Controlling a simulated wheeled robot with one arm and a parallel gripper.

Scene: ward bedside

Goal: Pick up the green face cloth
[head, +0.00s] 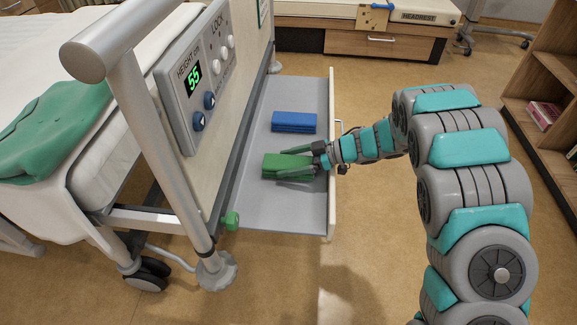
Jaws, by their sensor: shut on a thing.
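The green face cloth (272,164) is a folded green block in the grey pull-out tray (262,210) beside the bed. My gripper (296,162) reaches in from the right, over the tray's right edge. Its two fingers lie on either side of the green cloth and are shut on it. The cloth is at or very near the tray floor; I cannot tell whether it is lifted clear. A folded blue cloth (294,122) lies in the tray behind the green one, apart from it.
The bed's end panel with a height display (194,74) and a post (150,140) stands left of the tray. A green cover (55,130) lies on the bed. A wooden shelf (550,100) is at the right, and a drawer cabinet (380,42) at the back. Floor is clear in front.

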